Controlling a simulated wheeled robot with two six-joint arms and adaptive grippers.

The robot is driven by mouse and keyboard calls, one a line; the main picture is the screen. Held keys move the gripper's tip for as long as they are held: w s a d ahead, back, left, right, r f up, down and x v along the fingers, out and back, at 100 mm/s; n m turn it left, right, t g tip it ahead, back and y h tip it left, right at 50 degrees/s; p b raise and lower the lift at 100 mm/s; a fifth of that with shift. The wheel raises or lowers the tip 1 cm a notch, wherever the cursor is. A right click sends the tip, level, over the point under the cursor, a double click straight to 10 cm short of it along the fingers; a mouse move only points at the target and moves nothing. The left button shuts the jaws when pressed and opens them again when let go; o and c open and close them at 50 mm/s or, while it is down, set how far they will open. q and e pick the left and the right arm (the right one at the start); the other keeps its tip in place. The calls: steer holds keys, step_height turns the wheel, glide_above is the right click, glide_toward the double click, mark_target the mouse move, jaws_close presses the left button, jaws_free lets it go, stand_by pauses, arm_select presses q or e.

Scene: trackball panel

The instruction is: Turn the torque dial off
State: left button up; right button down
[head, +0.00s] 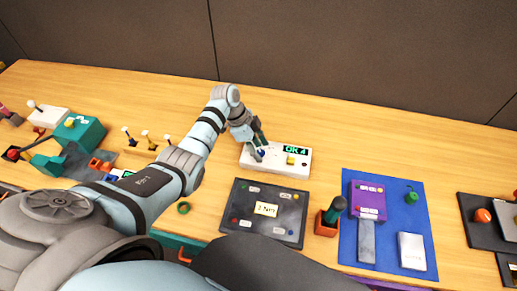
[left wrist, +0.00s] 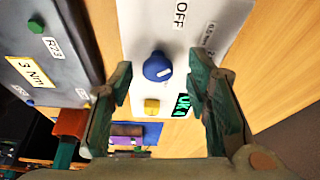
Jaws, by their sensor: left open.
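The torque dial is a round blue knob (head: 261,153) with a white pointer mark on the white panel (head: 275,163). In the left wrist view the blue knob (left wrist: 157,68) sits near the printed word OFF, with a yellow button (left wrist: 152,106) and a green-lit display (left wrist: 183,105) on its other side. The display (head: 295,150) seems to read "OK" plus a character in the head view. My left gripper (head: 259,147) is over the dial, open. In the wrist view its fingers (left wrist: 161,76) stand on either side of the knob, with gaps visible. My right gripper is not in view.
A dark panel (head: 240,220) with a "3 Nm" card lies in front of the white panel. An orange holder (head: 325,224) with a dark-handled tool stands right of it, beside a blue mat (head: 348,240). A teal device (head: 85,130) stands left. Bare table lies behind the white panel.

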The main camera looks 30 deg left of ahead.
arm_select(q)
steer(key=shift+s+r, duration=0.1)
steer(key=shift+s, duration=0.05)
steer(key=shift+c, duration=0.7)
jaws_close()
steer(key=shift+s+r+n+p, duration=0.15)
steer(key=shift+n+p, duration=0.25)
steer(key=shift+p, duration=0.4)
steer(key=n+t+p, duration=0.1)
steer(key=n+p, duration=0.2)
steer(key=p, duration=0.2)
steer(key=shift+d+r+y, duration=0.1)
steer(key=shift+d+y, duration=0.05)
steer(key=shift+y, duration=0.25)
steer(key=shift+n+t+p, duration=0.35)
steer(key=shift+n+t, duration=0.15)
steer(key=shift+n, duration=0.5)
steer(key=shift+d+f+n+t+y, duration=0.15)
steer(key=shift+n+y, duration=0.1)
steer(key=shift+n, duration=0.25)
steer(key=shift+a+f+n+t+y, duration=0.15)
steer(key=shift+n+y, duration=0.1)
steer(key=shift+n, duration=0.25)
steer(key=shift+d, duration=0.1)
steer(key=shift+o, duration=0.7)
jaws_free()
